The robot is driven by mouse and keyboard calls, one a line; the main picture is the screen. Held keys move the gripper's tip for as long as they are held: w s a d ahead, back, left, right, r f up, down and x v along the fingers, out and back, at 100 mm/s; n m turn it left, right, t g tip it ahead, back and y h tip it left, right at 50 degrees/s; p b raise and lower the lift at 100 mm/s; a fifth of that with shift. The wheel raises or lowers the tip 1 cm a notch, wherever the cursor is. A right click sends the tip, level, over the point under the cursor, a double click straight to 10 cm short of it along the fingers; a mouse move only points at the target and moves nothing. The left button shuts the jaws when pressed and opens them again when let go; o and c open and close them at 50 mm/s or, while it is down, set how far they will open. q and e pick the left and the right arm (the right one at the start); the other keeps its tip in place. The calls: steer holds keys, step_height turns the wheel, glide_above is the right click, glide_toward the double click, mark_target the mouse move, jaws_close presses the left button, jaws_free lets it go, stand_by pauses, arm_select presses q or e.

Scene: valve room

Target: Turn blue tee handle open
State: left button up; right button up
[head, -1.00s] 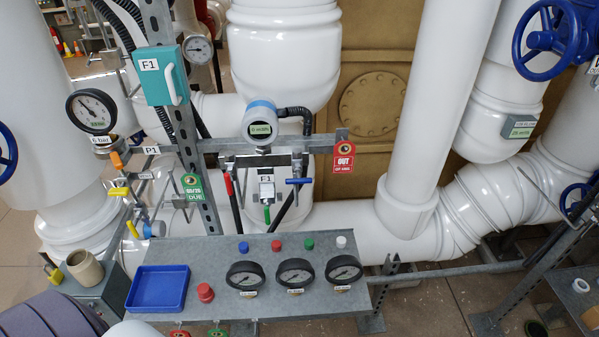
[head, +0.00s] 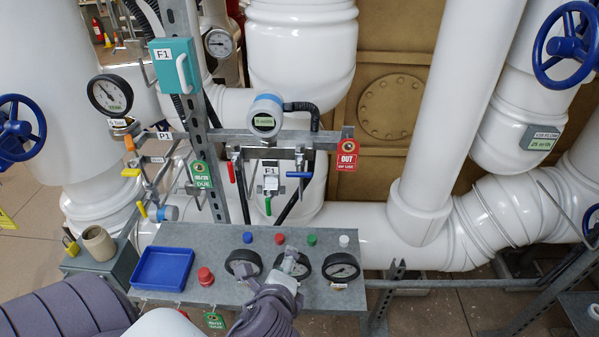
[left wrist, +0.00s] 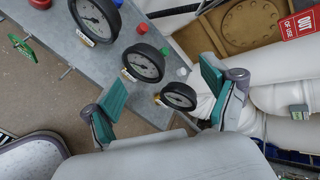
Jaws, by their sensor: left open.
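The blue tee handle (head: 299,175) sits on the manifold at the middle of the head view, its bar lying roughly level. A red lever (head: 231,171) and a green lever (head: 268,205) are to its left. My left gripper (head: 290,264) is over the gauge panel, below the blue handle and apart from it. In the left wrist view my left gripper (left wrist: 160,95) is open, with teal finger pads spread and nothing held between them. I cannot make out the blue tee handle in that view. My right gripper is not in view.
The grey panel (head: 210,237) carries a blue tray (head: 162,267), a red knob (head: 205,276) and black-rimmed gauges (head: 341,267). A transmitter (head: 265,118) stands above the manifold. A red tag (head: 347,152) hangs right of the handle. Thick white pipes (head: 455,90) stand behind.

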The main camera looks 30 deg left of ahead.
arm_select(q)
step_height(320, 180, up, 7)
steer(key=w+m+t+y, duration=0.2)
steer(key=w+m+t, duration=0.1)
steer(key=m, duration=0.4)
steer(key=m+t+y, duration=0.1)
steer(key=m+t, duration=0.2)
steer(key=m, duration=0.3)
glide_toward(299, 175)
steer(key=p+x, duration=0.3)
steer(key=x, duration=0.7)
steer(key=shift+r, duration=0.1)
steer(key=shift+w+a, duration=0.2)
steer(key=shift+w, duration=0.1)
steer(key=c, duration=1.2)
steer(key=shift+o, duration=0.2)
